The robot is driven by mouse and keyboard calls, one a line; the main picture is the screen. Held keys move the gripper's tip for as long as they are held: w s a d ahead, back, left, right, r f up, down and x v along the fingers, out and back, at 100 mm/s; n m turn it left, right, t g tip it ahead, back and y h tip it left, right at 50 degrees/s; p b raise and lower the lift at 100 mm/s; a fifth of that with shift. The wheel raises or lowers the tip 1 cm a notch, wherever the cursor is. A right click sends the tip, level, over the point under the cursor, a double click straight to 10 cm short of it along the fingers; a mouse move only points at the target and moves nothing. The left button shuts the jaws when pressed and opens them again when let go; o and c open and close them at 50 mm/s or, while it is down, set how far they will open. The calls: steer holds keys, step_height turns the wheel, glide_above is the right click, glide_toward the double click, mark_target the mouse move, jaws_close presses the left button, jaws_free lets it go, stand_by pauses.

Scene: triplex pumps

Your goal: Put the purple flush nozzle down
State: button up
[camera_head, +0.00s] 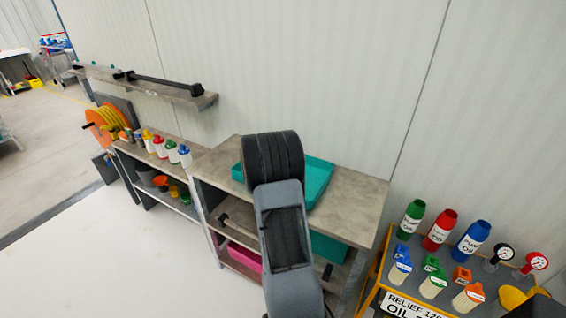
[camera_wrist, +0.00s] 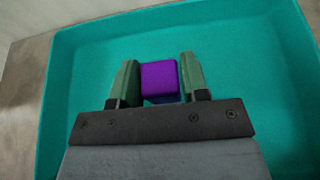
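The purple flush nozzle (camera_wrist: 158,77) shows in the wrist view as a squared purple block with a darker part below it. My gripper (camera_wrist: 159,72) has its two green-grey fingers closed in on either side of the block and is shut on it. Gripper and nozzle are over the inside of a teal tray (camera_wrist: 254,75). I cannot tell whether the nozzle touches the tray floor. In the head view the tray (camera_head: 318,182) sits on the grey bench top, and my arm hides the gripper and the nozzle.
The bench top (camera_head: 355,188) is bare right of the tray. A lower shelf holds a pink bin (camera_head: 243,257). Several bottles (camera_head: 160,146) line a shelf at left. A yellow-framed cart at right carries oil bottles (camera_head: 440,230) and gauges (camera_head: 536,262). A wall shelf (camera_head: 205,101) hangs behind.

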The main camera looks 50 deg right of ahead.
steer(key=o, duration=0.3)
steer(key=shift+r, duration=0.25)
steer(key=v, duration=1.2)
steer(key=shift+s, duration=0.1)
steer(key=s+a+r+m+y, duration=0.1)
steer(key=s+a+m+y, duration=0.35)
steer(key=a+m, duration=0.4)
steer(key=s+a+m+y, duration=0.4)
steer(key=s+a+m, duration=0.1)
steer(key=a, duration=0.6)
steer(key=s+a+r+m+y, duration=0.1)
steer(key=s+a+m+y, duration=0.35)
steer(key=a+m, duration=0.4)
steer(key=shift+n, duration=0.7)
steer(key=r+p, duration=0.2)
steer(key=a+r+p, duration=0.1)
steer(key=r+p, duration=0.2)
steer(key=a+r+p, duration=0.1)
steer(key=r+p, duration=0.1)
steer(key=r, duration=0.1)
steer(key=shift+s+r, duration=0.1)
steer(key=shift+s, duration=0.05)
